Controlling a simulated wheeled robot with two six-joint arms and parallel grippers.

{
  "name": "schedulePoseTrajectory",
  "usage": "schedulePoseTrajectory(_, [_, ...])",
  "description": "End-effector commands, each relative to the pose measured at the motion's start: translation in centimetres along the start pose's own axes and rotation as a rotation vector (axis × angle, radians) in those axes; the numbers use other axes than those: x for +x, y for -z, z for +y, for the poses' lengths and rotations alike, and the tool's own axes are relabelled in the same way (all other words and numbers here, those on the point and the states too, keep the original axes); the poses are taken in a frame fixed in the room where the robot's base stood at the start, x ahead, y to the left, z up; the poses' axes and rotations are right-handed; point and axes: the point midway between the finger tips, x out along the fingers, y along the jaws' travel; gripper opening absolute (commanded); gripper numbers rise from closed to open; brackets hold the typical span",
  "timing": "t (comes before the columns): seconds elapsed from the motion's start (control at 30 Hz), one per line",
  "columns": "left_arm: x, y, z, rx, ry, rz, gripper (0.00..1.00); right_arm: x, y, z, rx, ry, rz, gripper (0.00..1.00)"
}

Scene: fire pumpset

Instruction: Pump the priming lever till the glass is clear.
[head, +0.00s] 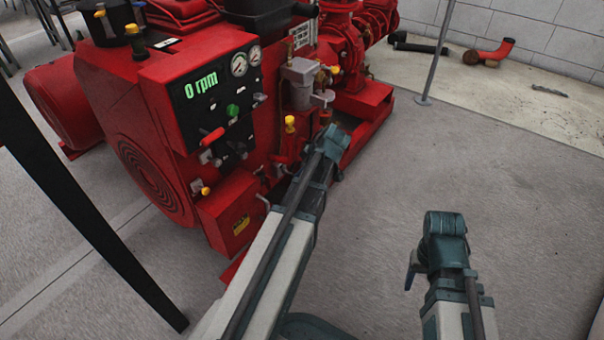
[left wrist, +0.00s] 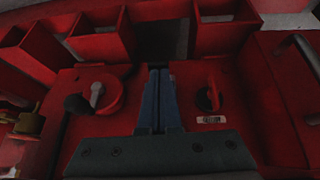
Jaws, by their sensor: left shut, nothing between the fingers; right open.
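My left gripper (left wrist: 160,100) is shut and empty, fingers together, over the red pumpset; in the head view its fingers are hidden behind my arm. In the left wrist view a round red housing (left wrist: 100,88) with a grey lever (left wrist: 96,94) and a dark knob (left wrist: 78,103) sits left of the fingers, apart from them. I cannot tell whether this is the priming lever. A red handle (left wrist: 213,92) in a dark opening sits to the right. A grey filter unit (head: 301,84) is on the engine's side; I cannot make out its glass. My right gripper (head: 413,268) is open and empty above the floor.
A yellow-topped fitting (head: 290,124) stands near my left arm. A grey post (head: 434,60) stands right of the pump.

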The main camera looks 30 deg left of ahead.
Motion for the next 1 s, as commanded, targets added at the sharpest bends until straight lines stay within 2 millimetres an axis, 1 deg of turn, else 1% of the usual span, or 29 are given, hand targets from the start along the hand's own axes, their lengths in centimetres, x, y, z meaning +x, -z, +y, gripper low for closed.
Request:
schedulePoseTrajectory(0.17, [0.0, 0.0, 0.0, 0.000, 0.000, 0.000, 0.00, 0.0, 0.0, 0.0, 0.000, 0.000, 0.000, 0.61])
schedulePoseTrajectory(0.27, [0.2, -0.2, 0.0, 0.000, 0.000, 0.000, 0.00, 0.3, 0.0, 0.0, 0.000, 0.000, 0.000, 0.61])
schedulePoseTrajectory(0.5, [2.0, -2.1, -0.1, 0.000, 0.000, 0.000, 0.00, 2.8, 0.1, -0.3, 0.000, 0.000, 0.000, 0.61])
schedulePoseTrajectory(0.57, [2.3, -2.4, -0.2, 0.000, 0.000, 0.000, 0.00, 3.2, 0.1, -0.3, 0.000, 0.000, 0.000, 0.61])
schedulePoseTrajectory(1.0, [1.9, -2.1, -0.1, 0.000, 0.000, 0.000, 0.00, 2.7, 0.1, -0.3, 0.000, 0.000, 0.000, 0.61])
